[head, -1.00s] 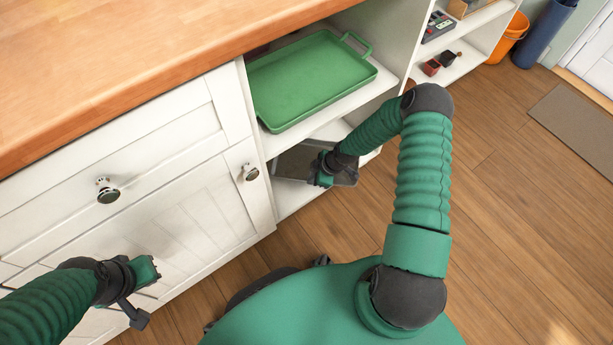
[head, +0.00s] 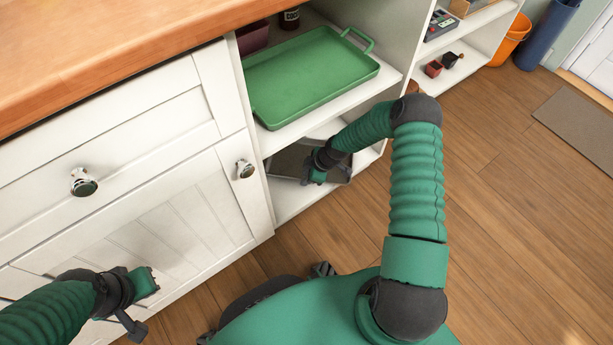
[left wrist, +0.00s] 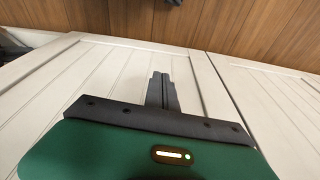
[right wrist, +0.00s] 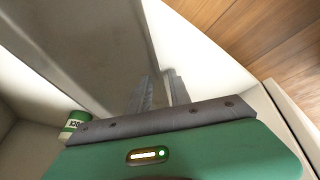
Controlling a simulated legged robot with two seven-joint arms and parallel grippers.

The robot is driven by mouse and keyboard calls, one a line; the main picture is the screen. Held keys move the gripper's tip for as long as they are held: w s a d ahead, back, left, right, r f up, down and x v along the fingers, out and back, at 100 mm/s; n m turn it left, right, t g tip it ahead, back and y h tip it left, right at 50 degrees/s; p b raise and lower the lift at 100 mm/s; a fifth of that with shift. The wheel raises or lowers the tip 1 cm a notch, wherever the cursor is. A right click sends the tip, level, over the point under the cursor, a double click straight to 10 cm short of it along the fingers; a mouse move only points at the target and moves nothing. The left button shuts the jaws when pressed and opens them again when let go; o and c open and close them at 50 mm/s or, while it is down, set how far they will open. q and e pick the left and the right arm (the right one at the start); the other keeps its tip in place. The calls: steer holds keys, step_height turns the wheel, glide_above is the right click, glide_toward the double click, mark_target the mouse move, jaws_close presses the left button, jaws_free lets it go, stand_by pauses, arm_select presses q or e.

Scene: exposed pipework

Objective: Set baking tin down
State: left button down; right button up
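The baking tin (head: 290,160) is a dark grey, flat, rectangular tin in the lower shelf space, under the green tray. It lies close to the shelf board; I cannot tell whether it fully rests on it. My right gripper (head: 314,178) is at the tin's front edge. In the right wrist view the tin (right wrist: 85,40) fills the upper left, and the right gripper's fingers (right wrist: 162,92) are on either side of its rim, shut on it. My left gripper (head: 150,300) is in front of the white cabinet door; in the left wrist view its fingers (left wrist: 162,90) are together and empty.
A green tray (head: 315,80) lies on the shelf above. A green-and-white can (right wrist: 74,122) stands beside the tin. White cabinet doors (head: 130,215) and the wooden countertop (head: 120,50) are at the left.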

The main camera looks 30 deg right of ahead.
steer(key=p+v, duration=0.7)
steer(key=v, duration=0.5)
